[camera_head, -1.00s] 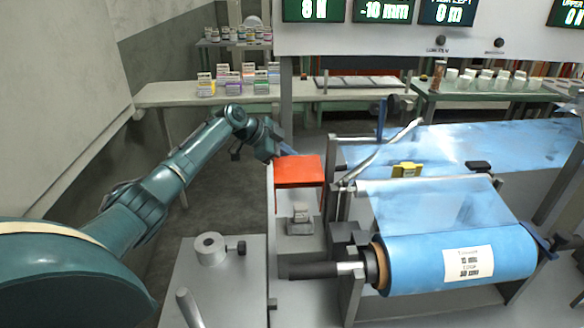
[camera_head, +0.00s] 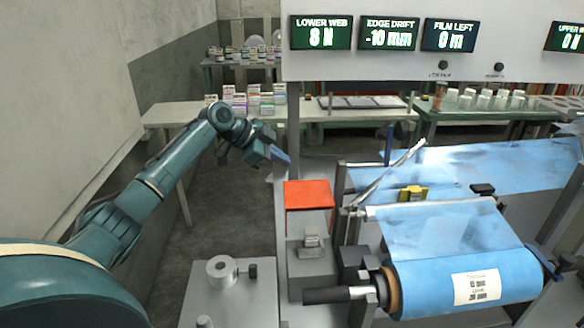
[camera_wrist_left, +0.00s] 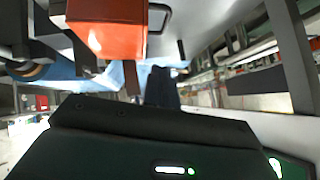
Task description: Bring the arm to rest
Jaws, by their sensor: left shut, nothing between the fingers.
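My left arm comes in from the left in the head view, bent at a raised elbow. My left gripper (camera_head: 276,156) is shut and empty. It hangs in the air a little above and left of the red-orange block (camera_head: 308,194) at the machine's left edge, apart from it. In the left wrist view the dark gripper fingers (camera_wrist_left: 161,88) show at the middle, with the red-orange block (camera_wrist_left: 106,28) at the upper left. My right gripper is in neither view.
A blue film roll (camera_head: 462,283) with a label sits at the right, its core end (camera_head: 338,295) sticking out left. A grey stand with a round collar (camera_head: 222,270) is in front. Shelves of small boxes (camera_head: 253,100) stand behind. Floor left of the machine is clear.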

